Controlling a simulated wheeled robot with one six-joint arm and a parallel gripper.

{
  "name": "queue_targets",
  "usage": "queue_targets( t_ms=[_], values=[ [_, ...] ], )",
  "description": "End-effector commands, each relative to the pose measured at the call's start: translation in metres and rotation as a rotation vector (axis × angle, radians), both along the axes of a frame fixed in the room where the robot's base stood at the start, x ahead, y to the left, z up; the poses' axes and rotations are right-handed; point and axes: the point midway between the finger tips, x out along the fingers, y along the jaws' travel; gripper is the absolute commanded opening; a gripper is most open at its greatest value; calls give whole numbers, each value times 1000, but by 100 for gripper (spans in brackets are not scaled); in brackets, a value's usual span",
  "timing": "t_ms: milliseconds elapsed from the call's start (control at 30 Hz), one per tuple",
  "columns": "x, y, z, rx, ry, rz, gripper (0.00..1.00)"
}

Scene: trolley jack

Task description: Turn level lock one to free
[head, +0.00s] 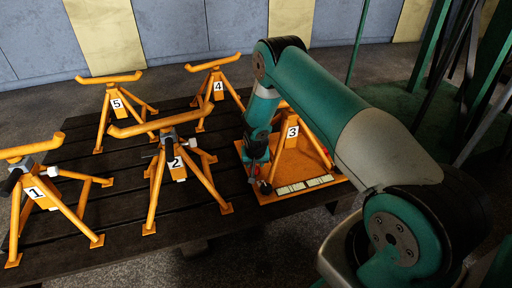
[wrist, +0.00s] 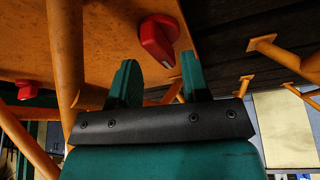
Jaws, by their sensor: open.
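An orange board (head: 302,163) on the table carries the stand marked 3 (head: 291,131). In the wrist view, a red knob with a pale mark (wrist: 158,40) sits on the orange board (wrist: 110,30), just beyond my fingertips. A second red knob (wrist: 27,90) shows at the left of that view. I cannot tell which knob is lock one, nor read its setting. My gripper (wrist: 161,78) is open, with the nearer knob ahead of the gap between its fingers and apparently not touched. In the head view my gripper (head: 261,178) is at the board's left front corner, small and dark.
Orange stands marked 1 (head: 36,193), 2 (head: 176,163), 4 (head: 218,87) and 5 (head: 117,104) stand on the dark slatted table (head: 130,178). Stand 2 is closest to my gripper on the left. An orange leg (wrist: 66,50) rises close to my left finger in the wrist view.

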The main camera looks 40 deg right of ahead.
Motion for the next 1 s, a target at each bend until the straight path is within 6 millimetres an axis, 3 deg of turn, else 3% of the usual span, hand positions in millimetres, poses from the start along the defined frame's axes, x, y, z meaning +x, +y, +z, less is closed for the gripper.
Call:
queue_targets(
  t_ms=[33,200,500,700,1000],
  values=[
    [-3,3,20,-1,-2,1,43],
    [-18,11,61,0,-1,0,43],
    [-41,24,119,0,-1,0,43],
    [-48,27,134,0,-1,-1,43],
    [-48,28,135,-1,-1,-1,43]
  ],
)
